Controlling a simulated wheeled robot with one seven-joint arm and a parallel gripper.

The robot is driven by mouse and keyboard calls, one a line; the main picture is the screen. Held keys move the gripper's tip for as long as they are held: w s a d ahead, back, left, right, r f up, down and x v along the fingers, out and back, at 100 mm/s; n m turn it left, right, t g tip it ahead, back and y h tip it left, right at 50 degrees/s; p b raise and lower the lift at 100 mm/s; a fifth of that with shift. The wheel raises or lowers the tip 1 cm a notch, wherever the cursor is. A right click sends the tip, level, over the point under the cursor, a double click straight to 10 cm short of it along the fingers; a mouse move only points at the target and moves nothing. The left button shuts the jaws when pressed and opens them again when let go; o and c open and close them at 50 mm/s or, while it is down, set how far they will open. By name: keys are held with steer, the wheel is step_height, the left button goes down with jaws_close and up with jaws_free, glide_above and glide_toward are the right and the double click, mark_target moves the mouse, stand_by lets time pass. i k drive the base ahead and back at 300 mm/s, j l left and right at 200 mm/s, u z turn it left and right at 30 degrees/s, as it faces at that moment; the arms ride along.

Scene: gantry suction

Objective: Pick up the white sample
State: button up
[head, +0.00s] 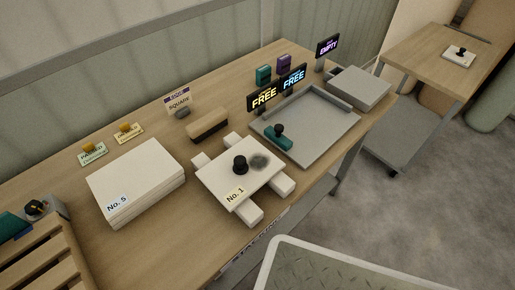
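Several white things are in view, and I cannot tell which one is the white sample. A white square plate marked "No. 1" (222,178) rests on white blocks at the middle of the wooden table, with a black knob (240,164) and a dark smudge on top. A stack of white sheets marked "No. 5" (137,172) lies to its left. A small white plate with a black knob (457,57) lies on the far side table. My gripper is not in view.
A grey tray (325,137) with a teal knobbed piece (276,141) stands right of the plate, behind it "FREE" signs (264,97). A brush (207,124) and a wooden slatted rack (38,262) also stand here.

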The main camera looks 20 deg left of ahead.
mark_target(462, 57)
steer(key=i+l+z, duration=0.6)
steer(key=i, duration=0.15)
steer(key=i+l+z, duration=0.1)
steer(key=i+z, duration=0.5)
steer(key=i, duration=0.25)
steer(key=i+u, duration=0.15)
steer(key=i, duration=0.25)
steer(key=i+l+u, duration=0.2)
steer(key=i, duration=0.2)
steer(key=i+l+u, duration=0.15)
steer(key=i, duration=0.2)
steer(key=i+l+u, duration=0.15)
steer(key=i+u, duration=0.25)
steer(key=i+l+u, duration=0.15)
steer(key=u, duration=0.3)
steer(key=i+l+u, duration=0.2)
steer(key=l+u, duration=0.2)
steer(key=i+l+u, duration=0.15)
steer(key=l+u, duration=0.25)
steer(key=i+l+u, duration=0.15)
steer(key=l+u, duration=0.25)
